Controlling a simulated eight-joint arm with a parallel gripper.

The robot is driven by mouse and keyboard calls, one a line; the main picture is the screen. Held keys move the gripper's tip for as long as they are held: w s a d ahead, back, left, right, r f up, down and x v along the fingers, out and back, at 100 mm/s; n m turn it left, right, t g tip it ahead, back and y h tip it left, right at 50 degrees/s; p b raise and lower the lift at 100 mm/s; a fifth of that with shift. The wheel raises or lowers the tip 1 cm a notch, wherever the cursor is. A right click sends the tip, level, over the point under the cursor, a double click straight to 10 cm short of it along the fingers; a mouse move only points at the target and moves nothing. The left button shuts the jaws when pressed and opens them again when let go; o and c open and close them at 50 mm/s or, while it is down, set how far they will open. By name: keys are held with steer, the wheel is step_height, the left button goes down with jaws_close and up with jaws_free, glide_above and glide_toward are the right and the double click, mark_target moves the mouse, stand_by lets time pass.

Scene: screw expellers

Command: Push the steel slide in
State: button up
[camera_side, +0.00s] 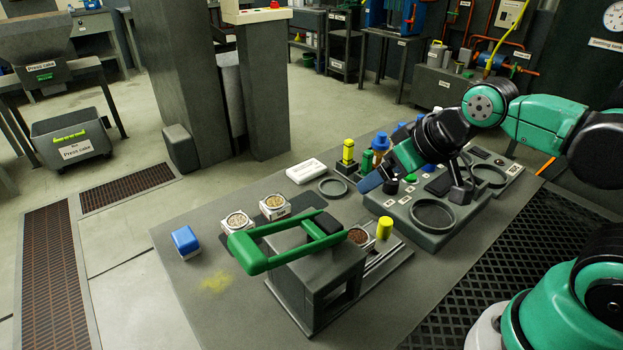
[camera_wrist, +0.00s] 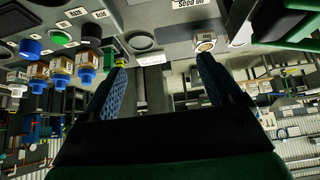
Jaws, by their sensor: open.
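The steel slide (camera_side: 384,253) lies in its rails at the right side of a dark grey press block (camera_side: 318,280) in the side view. A yellow knob (camera_side: 384,228) stands upright at it, and a round cup of brown grains (camera_side: 358,236) sits beside the knob. My gripper (camera_side: 372,183) is above the bench, behind and apart from the slide, with its blue fingers angled down. In the wrist view my gripper (camera_wrist: 163,75) shows its two blue fingers spread wide, with nothing held between them. I cannot make out the slide surely in the wrist view.
A green lever (camera_side: 285,240) spans the press block's top. A grey console (camera_side: 433,215) with round recesses is right of the slide. Two small cups (camera_side: 238,222) (camera_side: 274,206) and a blue-topped block (camera_side: 186,241) stand left. Coloured bottles (camera_side: 347,155) stand behind my gripper.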

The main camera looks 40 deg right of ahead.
steer(key=shift+d+f, duration=0.1)
steer(key=shift+c, duration=1.2)
steer(key=n+g, duration=0.2)
steer(key=g, duration=0.4)
glide_above(386, 221)
step_height(386, 221, down, 4)
steer(key=shift+w+f, duration=0.15)
steer(key=shift+f, duration=0.1)
steer(key=shift+f+n+g, duration=0.4)
steer(key=shift+f+n, duration=0.1)
steer(key=shift+f, duration=3)
jaws_close()
